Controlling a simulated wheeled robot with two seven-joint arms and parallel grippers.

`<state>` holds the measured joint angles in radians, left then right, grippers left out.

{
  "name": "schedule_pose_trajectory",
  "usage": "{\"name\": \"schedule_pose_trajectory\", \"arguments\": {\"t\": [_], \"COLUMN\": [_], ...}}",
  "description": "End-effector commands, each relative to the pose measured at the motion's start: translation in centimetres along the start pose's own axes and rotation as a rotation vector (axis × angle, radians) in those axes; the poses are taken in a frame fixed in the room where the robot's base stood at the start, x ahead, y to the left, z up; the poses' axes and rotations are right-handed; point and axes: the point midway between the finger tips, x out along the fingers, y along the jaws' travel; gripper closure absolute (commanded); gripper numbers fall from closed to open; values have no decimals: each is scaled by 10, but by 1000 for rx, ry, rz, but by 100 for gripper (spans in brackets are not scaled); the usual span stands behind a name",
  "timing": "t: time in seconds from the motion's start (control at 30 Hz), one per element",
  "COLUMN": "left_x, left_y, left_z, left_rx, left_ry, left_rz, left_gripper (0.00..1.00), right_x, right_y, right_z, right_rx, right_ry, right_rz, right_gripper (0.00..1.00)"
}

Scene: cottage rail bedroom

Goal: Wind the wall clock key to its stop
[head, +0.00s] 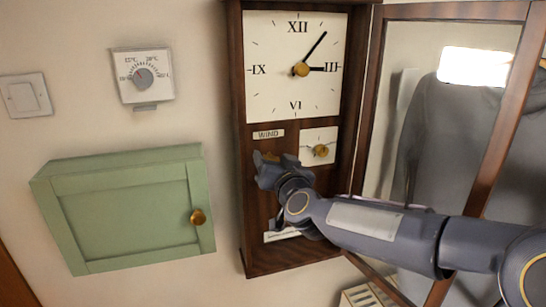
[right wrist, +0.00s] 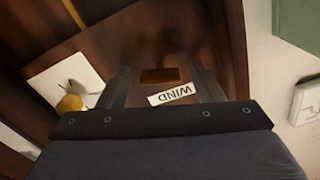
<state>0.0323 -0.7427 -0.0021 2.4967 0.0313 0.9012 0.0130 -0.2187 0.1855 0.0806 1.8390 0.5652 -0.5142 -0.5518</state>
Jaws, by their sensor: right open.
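The wall clock (head: 241,190) has a dark wood case, a white dial (head: 275,30) and its glass door (head: 371,95) swung open to the right. A WIND label (head: 268,134) sits below the dial. My right gripper (head: 268,160) is just below this label, in front of the case. In the right wrist view its two fingers stand apart, with a small brass-brown block (right wrist: 158,75), probably the winding key, between and beyond their tips. The label (right wrist: 172,95) appears upside down there. No finger clearly touches the block. The gripper hides the key in the head view. My left gripper is out of view.
A small white plate with a brass knob (head: 320,151) is right of the label. A green cabinet (head: 130,205), thermostat (head: 143,77) and light switch (head: 25,96) are on the wall at left. The open door stands close to my right arm.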

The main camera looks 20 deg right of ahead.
Motion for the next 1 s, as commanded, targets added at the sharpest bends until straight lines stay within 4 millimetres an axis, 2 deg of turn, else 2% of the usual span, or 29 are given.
{"name": "schedule_pose_trajectory", "arguments": {"t": [0.1, 0.37, 0.7, 1.0], "left_x": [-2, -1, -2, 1], "left_y": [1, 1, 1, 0], "left_z": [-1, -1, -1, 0], "left_rx": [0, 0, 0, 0], "left_ry": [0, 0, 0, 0], "left_rz": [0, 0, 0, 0], "left_gripper": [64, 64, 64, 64], "right_x": [8, 9, 9, 9], "right_y": [0, 0, 0, 0], "right_z": [0, 0, 0, 1], "right_rx": [0, 1, 1, 34], "right_ry": [0, 0, 0, 1], "right_rz": [0, -1, -1, -1], "right_gripper": [40, 40, 83, 85]}}
